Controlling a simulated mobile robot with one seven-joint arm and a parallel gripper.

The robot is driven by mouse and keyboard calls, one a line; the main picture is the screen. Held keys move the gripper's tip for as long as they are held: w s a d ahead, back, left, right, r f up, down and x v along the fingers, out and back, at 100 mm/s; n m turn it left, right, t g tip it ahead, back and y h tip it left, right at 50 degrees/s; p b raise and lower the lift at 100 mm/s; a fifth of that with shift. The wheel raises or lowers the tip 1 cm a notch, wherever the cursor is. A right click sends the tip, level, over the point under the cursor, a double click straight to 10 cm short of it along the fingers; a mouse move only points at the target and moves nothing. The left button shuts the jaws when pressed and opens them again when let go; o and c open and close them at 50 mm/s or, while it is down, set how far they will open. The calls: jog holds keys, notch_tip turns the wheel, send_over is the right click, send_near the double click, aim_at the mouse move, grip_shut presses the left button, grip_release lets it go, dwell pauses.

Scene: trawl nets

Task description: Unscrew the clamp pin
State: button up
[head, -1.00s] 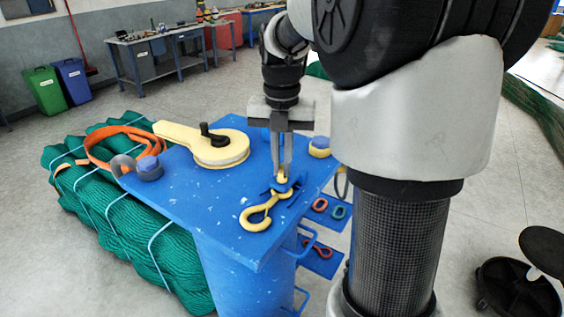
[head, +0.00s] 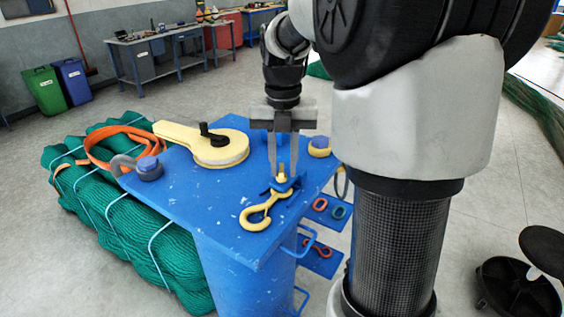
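The clamp pin (head: 281,172) is a small yellow upright pin in a blue clamp bracket (head: 284,186) on the blue table top, in the head view. My gripper (head: 283,171) points straight down over it. Its two grey fingers are spread apart, one on each side of the pin, with a visible gap. A yellow hook (head: 258,213) lies on the table in front of the bracket and runs up to it. Whether the pin has turned in the bracket cannot be seen.
A yellow pulley block with a black handle (head: 212,148) lies on the blue table (head: 200,200). Green net (head: 110,215) and an orange strap (head: 100,160) lie left.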

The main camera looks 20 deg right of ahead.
aim_at(281, 168)
jog(key=shift+w+a+f, duration=0.15)
jog(key=shift+w+a, duration=0.05)
jog(key=shift+a, duration=0.05)
notch_tip(281, 168, up, 18)
jog(key=shift+f, duration=0.25)
dwell(0.4)
dwell(0.3)
